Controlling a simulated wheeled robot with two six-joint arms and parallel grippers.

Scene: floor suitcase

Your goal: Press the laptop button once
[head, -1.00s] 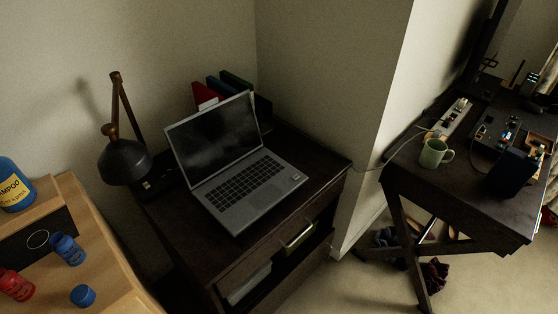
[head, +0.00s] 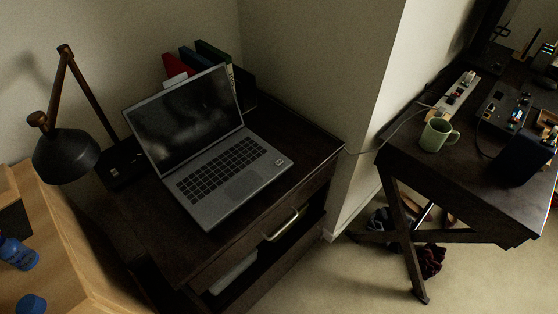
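An open grey laptop (head: 228,177) sits on a dark wooden cabinet (head: 285,213) against the wall. Its dark screen (head: 186,118) is tilted back, and its black keyboard faces up toward the front right. Which key or spot is the button cannot be told; a small light mark shows near the right front corner of the deck. Neither of my grippers is in the head view.
A black desk lamp (head: 66,156) stands left of the laptop, with books (head: 208,62) behind. A wooden surface with blue bottles (head: 17,253) is at the left. A dark table (head: 465,185) at the right holds a green mug (head: 436,134). Carpet (head: 358,286) is clear in front.

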